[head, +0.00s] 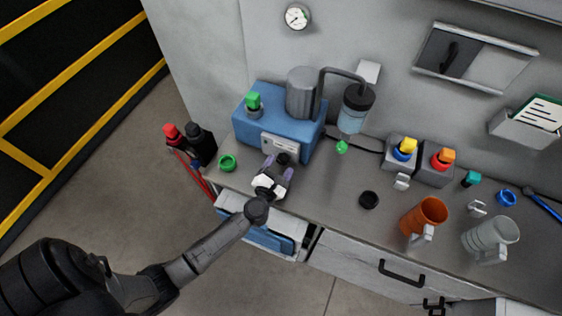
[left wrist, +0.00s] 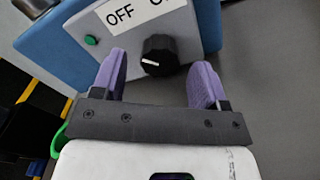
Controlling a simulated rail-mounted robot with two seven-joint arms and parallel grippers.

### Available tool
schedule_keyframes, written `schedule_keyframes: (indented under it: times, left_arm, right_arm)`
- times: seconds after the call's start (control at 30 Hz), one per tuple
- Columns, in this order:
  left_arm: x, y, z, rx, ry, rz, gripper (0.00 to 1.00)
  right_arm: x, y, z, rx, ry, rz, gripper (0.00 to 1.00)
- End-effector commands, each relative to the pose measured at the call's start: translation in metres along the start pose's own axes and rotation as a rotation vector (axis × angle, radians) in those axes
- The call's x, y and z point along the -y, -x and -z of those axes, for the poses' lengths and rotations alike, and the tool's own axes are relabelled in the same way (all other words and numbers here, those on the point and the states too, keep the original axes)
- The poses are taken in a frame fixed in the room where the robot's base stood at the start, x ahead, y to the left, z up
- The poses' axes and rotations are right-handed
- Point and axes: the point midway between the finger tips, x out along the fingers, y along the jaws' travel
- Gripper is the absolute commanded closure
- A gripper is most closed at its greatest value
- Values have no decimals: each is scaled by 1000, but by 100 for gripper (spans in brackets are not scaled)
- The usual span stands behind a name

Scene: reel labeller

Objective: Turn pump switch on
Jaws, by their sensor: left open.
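The pump (head: 275,122) is a blue box with a grey cylinder on top, at the back left of the counter. Its switch is a black rotary knob (left wrist: 159,56) on the grey front panel, below a label reading OFF and a partly cut-off word. The knob's white mark points left, toward the OFF side. In the head view the knob (head: 283,158) shows just beyond the fingers. My left gripper (head: 276,172) is open in front of the panel. In the left wrist view its purple fingers (left wrist: 164,82) stand either side of the knob, with gaps on both sides. My right gripper is not in view.
A black cap (head: 369,200), an orange jug (head: 424,215) and a clear jug (head: 490,238) stand farther right. The counter between pump and black cap is clear.

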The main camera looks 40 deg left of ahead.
Motion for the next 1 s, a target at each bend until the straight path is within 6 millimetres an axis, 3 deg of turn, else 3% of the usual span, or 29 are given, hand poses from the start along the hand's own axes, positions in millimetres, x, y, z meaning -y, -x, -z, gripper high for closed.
schedule_keyframes:
  times: [0.2, 0.6, 1.0]
  left_arm:
    - [0, -16, 0, 0, -1, 0, 33]
    - [0, -20, 0, 0, 0, 0, 33]
    - [0, -20, 0, 0, 0, 0, 71]
  right_arm:
    - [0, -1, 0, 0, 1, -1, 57]
    - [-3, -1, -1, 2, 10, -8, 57]
    - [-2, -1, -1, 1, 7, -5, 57]
